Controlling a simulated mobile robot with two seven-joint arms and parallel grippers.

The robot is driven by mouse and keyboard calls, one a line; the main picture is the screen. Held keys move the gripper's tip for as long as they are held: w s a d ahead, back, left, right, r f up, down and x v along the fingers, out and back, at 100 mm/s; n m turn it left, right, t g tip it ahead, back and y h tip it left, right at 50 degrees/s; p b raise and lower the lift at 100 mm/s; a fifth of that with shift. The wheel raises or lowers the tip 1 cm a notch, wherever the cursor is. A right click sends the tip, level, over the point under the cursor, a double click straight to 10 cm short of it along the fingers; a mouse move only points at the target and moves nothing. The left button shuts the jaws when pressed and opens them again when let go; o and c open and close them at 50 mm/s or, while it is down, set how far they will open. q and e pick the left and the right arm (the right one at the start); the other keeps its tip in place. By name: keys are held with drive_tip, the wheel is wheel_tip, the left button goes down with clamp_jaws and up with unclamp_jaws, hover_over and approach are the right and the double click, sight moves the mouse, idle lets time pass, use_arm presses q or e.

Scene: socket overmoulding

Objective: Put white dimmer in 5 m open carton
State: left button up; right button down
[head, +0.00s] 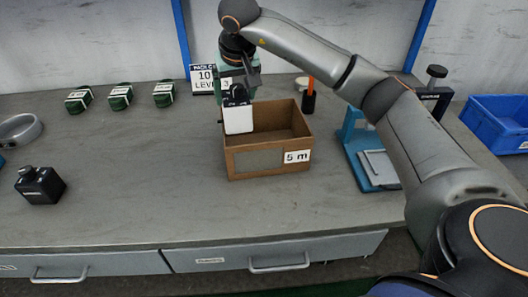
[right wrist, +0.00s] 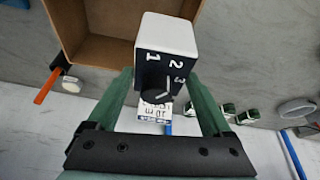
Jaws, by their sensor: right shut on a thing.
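The white dimmer (head: 238,121), a white block with a black face, is in my right gripper (head: 238,93). In the right wrist view the dimmer (right wrist: 167,36) shows the numbers 1, 2 and 3 and a black knob, between the green fingers of the gripper (right wrist: 165,82). The open brown carton labelled 5 m (head: 258,163) stands on the bench; its inside looks empty where visible. My left gripper is out of view.
Several green wrapped items (head: 121,97) lie at the back left. A black block (head: 40,185) and a grey ring (head: 20,131) are at left. A blue stand (head: 373,168) is right of the carton, and a blue bin (head: 497,122) farther right.

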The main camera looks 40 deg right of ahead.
sight(248, 104)
drive_tip(key=shift+w+d+f, duration=0.15)
drive_tip(key=shift+d+f, duration=0.25)
drive_tip(key=shift+d, duration=0.1)
drive_tip(key=shift+w+d+f, duration=0.15)
drive_tip(key=shift+d+f, duration=0.2)
drive_tip(key=shift+d, duration=0.15)
drive_tip(key=f, duration=0.2)
drive_tip(key=f+b, duration=0.1)
drive_tip(key=f, duration=0.2)
drive_tip(key=shift+d+f, duration=0.2)
drive_tip(key=shift+f, duration=2.4)
drive_tip(key=shift+f+b, duration=0.2)
drive_tip(key=shift+b, duration=0.1)
drive_tip(key=shift+c, duration=0.2)
unclamp_jaws()
drive_tip(key=p+v, duration=0.1)
drive_tip(key=v, duration=1.1)
drive_tip(key=shift+a+r, duration=0.1)
drive_tip(key=shift+r, duration=0.1)
